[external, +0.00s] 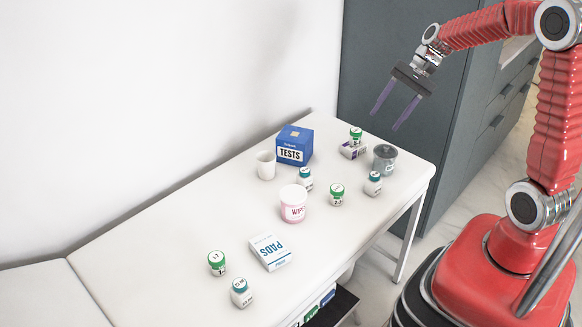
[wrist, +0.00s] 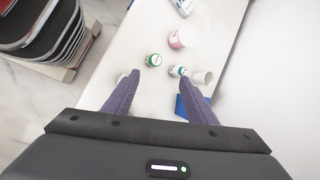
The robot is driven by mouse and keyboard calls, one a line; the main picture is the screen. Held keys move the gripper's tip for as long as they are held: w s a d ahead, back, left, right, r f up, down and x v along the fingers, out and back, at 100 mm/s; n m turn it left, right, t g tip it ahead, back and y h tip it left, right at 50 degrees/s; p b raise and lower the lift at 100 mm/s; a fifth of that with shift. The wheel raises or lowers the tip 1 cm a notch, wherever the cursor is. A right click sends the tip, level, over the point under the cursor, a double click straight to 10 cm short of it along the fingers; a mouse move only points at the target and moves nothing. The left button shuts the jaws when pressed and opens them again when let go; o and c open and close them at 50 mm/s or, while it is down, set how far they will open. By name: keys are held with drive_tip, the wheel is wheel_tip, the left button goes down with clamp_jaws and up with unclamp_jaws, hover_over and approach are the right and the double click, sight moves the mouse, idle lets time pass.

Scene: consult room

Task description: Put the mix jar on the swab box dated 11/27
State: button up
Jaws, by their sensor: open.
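My gripper (external: 385,120) is open and empty, high above the table's far right end; its two purple fingers also show in the wrist view (wrist: 160,76). I cannot read which jar is the mix jar. Green-capped jars stand mid-table (external: 337,195) and at the near left (external: 217,263). Another green-capped jar (external: 356,135) sits on a small white and purple box (external: 352,151). This may be a swab box; its date is unreadable. Teal-capped jars stand at the right (external: 373,184), middle (external: 305,180) and near left (external: 240,293).
A blue TESTS box (external: 294,146), white cup (external: 266,165), pink-and-white wipes tub (external: 293,205), grey lidded tub (external: 385,158) and white PADS box (external: 270,252) stand on the white table (external: 190,215). A wall lies behind. Dark cabinets (external: 410,90) stand beyond the far end.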

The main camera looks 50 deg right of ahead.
drive_tip(key=s+a+r+n+t+h, duration=0.1)
drive_tip(key=s+a+r+n+h, duration=0.2)
drive_tip(key=s+n, duration=0.3)
drive_tip(key=s+a+r+n+t+h, duration=0.1)
drive_tip(key=s+a+r+n+h, duration=0.2)
drive_tip(key=s+n, duration=0.4)
drive_tip(key=s+a, duration=0.1)
drive_tip(key=s, duration=0.5)
drive_tip(key=shift+s+r+t, duration=0.25)
drive_tip(key=shift+t, duration=0.15)
